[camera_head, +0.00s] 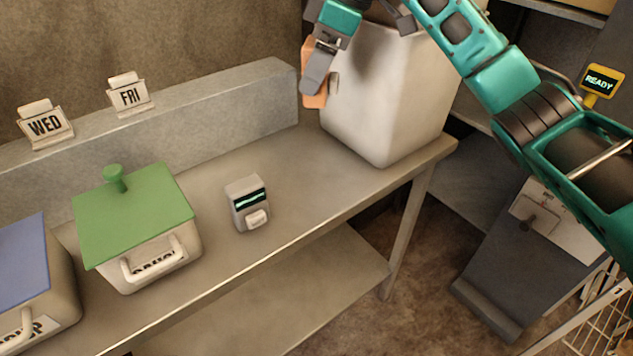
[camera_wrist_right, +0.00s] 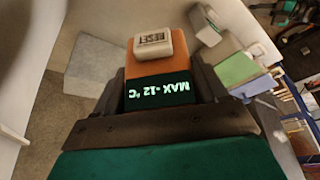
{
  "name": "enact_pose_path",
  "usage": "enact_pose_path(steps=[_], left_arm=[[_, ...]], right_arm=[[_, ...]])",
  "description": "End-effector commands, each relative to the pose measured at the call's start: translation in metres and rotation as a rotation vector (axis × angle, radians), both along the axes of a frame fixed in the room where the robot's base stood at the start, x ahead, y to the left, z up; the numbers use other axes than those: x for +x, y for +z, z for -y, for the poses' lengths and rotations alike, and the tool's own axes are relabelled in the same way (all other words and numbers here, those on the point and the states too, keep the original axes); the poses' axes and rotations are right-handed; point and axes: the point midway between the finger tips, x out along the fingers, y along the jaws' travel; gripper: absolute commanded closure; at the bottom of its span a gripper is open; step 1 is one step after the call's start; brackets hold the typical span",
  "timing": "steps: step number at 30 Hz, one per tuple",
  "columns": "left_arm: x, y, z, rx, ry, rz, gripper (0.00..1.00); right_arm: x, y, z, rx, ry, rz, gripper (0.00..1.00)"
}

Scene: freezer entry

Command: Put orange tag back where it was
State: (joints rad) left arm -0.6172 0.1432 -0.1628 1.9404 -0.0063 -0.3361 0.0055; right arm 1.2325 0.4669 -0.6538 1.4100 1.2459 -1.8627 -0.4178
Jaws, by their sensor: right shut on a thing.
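The orange tag (camera_head: 309,98) is held upright in my right gripper (camera_head: 318,84), beside the left face of the tall white bin (camera_head: 385,105) in the head view. I cannot tell whether the tag touches the bin. In the right wrist view the orange tag (camera_wrist_right: 143,71) sits between the fingers of my right gripper (camera_wrist_right: 160,88). It has a pale RESET button and a dark display reading "MAX -12 °C". One finger covers part of the tag in the head view. My left gripper is not in view.
A green-lidded box (camera_head: 140,215) and a blue-lidded box (camera_head: 22,265) stand on the bench at left. A small grey display device (camera_head: 247,203) stands mid-bench. WED (camera_head: 45,125) and FRI (camera_head: 129,95) cards stand on the rear ledge. Bench space before the bin is clear.

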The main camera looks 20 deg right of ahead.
Motion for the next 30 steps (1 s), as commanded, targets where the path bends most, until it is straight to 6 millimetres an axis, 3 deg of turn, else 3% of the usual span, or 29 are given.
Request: enact_pose_path(steps=[15,19,26,30], left_arm=[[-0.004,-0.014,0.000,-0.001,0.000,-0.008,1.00],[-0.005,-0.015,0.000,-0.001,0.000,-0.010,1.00],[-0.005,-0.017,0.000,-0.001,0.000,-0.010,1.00],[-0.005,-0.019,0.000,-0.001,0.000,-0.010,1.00]], right_arm=[[-0.001,-0.127,0.000,-0.001,0.006,-0.005,0.65],[0.000,-0.147,0.000,-0.002,0.005,-0.002,0.65],[0.000,-0.163,0.000,-0.002,0.006,-0.002,0.65],[-0.001,-0.185,0.000,-0.002,0.004,-0.005,0.65]])
